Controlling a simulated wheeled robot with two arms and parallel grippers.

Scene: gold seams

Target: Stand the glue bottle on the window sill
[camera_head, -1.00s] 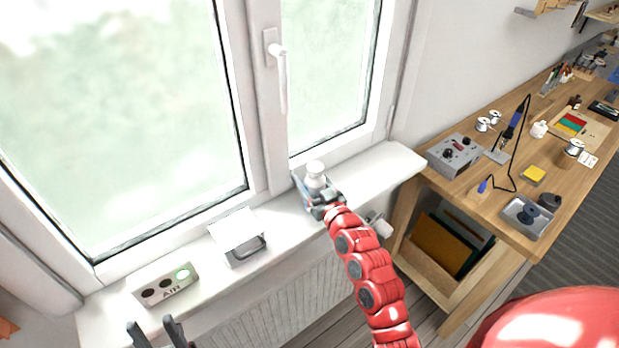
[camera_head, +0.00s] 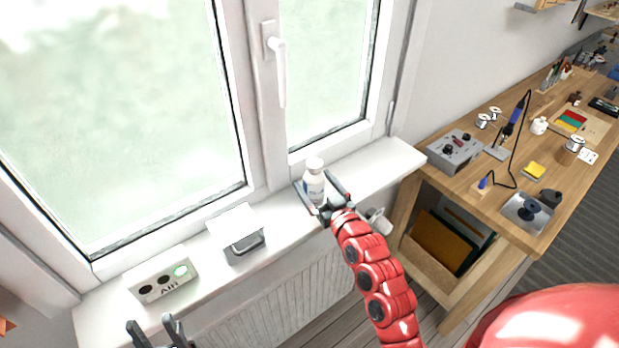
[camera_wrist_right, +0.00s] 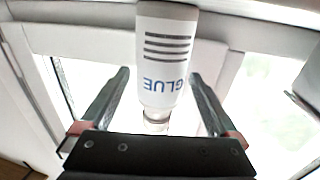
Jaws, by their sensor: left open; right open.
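The white glue bottle (camera_head: 314,184) stands upright on the white window sill (camera_head: 282,211), in front of the window post. In the right wrist view the bottle (camera_wrist_right: 166,60) appears upside down with its GLUE lettering and dark stripes. My right gripper (camera_head: 323,192) is open, with one finger on each side of the bottle. In the right wrist view its fingers (camera_wrist_right: 158,90) show gaps to the bottle on both sides. My left gripper (camera_head: 155,328) is open and empty at the lower left, in front of the sill.
A white box with a grey front (camera_head: 237,233) and a grey AIR panel with a green light (camera_head: 162,277) stand on the sill left of the bottle. The window handle (camera_head: 279,65) is above. A wooden workbench (camera_head: 470,190) with tools is at the right.

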